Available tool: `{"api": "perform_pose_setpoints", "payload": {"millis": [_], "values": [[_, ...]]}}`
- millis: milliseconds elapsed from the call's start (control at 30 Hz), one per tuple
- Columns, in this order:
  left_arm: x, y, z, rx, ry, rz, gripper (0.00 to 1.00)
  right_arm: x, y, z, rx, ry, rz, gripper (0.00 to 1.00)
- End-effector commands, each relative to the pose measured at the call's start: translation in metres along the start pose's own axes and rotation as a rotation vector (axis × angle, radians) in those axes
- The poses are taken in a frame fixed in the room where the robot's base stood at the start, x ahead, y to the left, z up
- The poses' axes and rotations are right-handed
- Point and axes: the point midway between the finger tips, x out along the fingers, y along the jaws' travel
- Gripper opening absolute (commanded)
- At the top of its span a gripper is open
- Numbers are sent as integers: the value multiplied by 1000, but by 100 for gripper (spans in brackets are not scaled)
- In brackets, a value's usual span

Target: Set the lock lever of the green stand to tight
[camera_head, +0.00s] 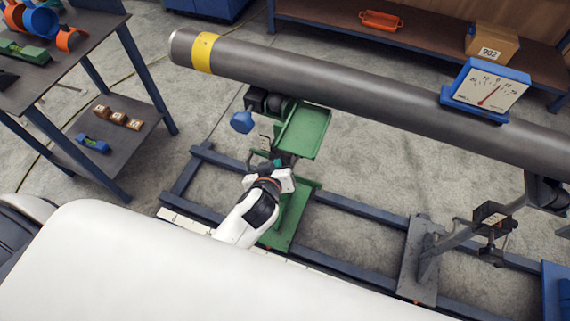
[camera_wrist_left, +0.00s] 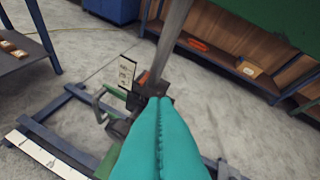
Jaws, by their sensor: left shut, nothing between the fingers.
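The green stand (camera_head: 302,132) stands under the near left part of the grey pipe, with a green tray on top and a green foot. My left gripper (camera_head: 268,165) is at the stand's post, below the tray. Its teal fingers (camera_wrist_left: 160,103) are shut together with nothing between them. A small pale label plate (camera_wrist_left: 127,73) is on the post just beyond the fingertips; its text is too small to read. A dark clamp part (camera_wrist_left: 150,85) lies directly behind the tips, partly hidden. I cannot clearly pick out the lock lever or its setting. My right gripper is out of view.
The grey pipe (camera_head: 330,78) runs above the stand and carries a blue-framed gauge (camera_head: 488,90). A blue knob (camera_head: 241,122) sticks out left of the stand. Blue floor rails (camera_head: 345,208) run beside the foot. A second grey stand (camera_head: 425,260) is at right, a shelf table (camera_head: 128,128) at left.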

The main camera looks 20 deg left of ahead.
Motion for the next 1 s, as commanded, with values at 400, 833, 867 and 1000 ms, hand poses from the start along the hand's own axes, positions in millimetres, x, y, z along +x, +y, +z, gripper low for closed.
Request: {"api": "perform_pose_setpoints", "payload": {"millis": [400,833,867,1000], "values": [[82,0,1,3,-1,1,0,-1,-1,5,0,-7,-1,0],[80,0,-37,1,1,-1,0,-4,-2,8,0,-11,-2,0],[80,0,-37,2,1,-1,0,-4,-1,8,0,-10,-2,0],[80,0,-38,1,1,-1,0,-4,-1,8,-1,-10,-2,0]]}}
